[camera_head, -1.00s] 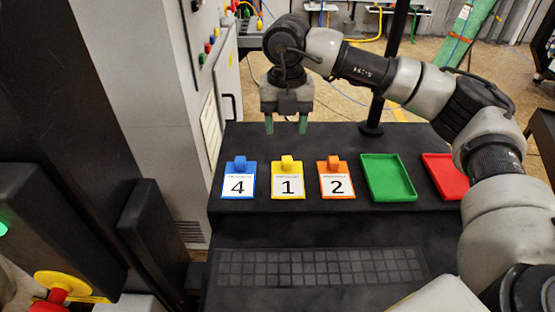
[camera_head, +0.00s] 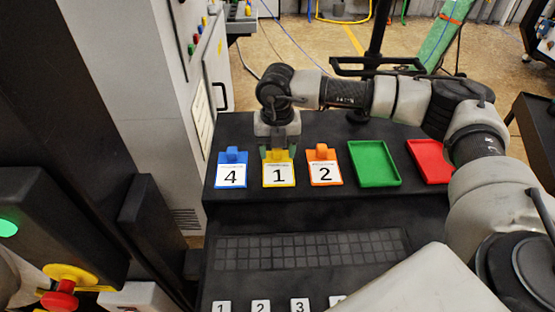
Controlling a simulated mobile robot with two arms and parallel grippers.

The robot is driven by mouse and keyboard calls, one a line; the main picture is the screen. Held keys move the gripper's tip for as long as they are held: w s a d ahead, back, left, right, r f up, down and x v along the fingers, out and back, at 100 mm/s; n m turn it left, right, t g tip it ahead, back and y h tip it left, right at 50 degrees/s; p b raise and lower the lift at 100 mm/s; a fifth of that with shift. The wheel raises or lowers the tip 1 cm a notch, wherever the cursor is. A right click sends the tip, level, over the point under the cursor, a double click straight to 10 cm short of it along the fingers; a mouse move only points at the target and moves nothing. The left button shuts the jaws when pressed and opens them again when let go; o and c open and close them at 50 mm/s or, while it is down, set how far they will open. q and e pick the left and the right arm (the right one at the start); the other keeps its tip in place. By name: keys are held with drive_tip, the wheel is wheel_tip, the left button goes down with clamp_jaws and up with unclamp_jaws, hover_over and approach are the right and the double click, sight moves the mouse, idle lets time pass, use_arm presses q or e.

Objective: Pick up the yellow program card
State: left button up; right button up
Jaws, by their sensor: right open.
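The yellow program card (camera_head: 278,175) lies on the black console shelf and bears the number 1. It sits between the blue card (camera_head: 232,175) with a 4 and the orange card (camera_head: 323,173) with a 2. My right gripper (camera_head: 278,154) points down over the yellow card's upper end. Its green-tipped fingers are open, one on each side of the yellow card's raised handle. Whether they touch it I cannot tell. My left gripper is not in view.
A green tray (camera_head: 374,165) and a red tray (camera_head: 430,162) lie to the right of the cards. A dark keyboard (camera_head: 310,250) lies in front, with numbered white keys below it. A grey cabinet (camera_head: 160,110) and a red emergency button (camera_head: 60,300) stand at left.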

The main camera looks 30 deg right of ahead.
drive_tip(key=c, duration=1)
drive_tip(key=shift+r, duration=0.1)
